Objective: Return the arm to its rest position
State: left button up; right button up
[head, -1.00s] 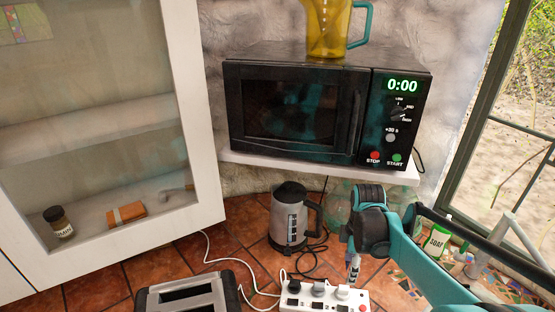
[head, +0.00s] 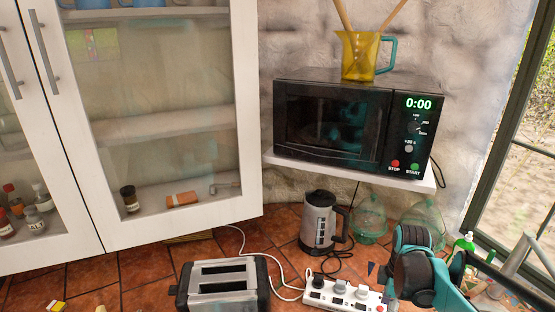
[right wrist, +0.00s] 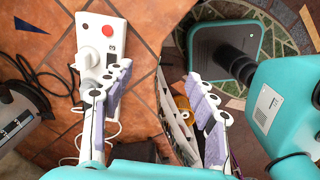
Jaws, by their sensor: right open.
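My right arm (head: 425,270) comes in at the lower right of the head view, teal and black, bent in front of the counter's right end. Its gripper is not clear in the head view. In the right wrist view my right gripper (right wrist: 161,82) has its two pale, jointed fingers spread wide apart with nothing held between them. The white power strip (right wrist: 98,35) lies beyond the left finger, apart from it. My left arm and gripper are not in view.
The power strip (head: 342,294) with plugs and cables lies near the toaster (head: 222,290). A kettle (head: 319,226) stands behind. The microwave (head: 335,122) on its shelf carries a yellow jug (head: 358,55). Green glass jars (head: 369,222) and a soap bottle (head: 464,243) stand near the arm.

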pick_arm(q)
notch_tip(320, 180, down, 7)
jog(key=b, duration=0.7)
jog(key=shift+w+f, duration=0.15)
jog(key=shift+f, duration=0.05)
pick_arm(e)
jog(key=s+a+f+m+t, duration=0.4)
jog(key=s+a+m+t, duration=0.3)
jog(key=s+a+m, duration=0.3)
jog(key=m, duration=0.4)
jog(key=shift+s+a+f, duration=0.2)
jog(key=shift+s+a, duration=0.15)
jog(key=shift+s, duration=0.05)
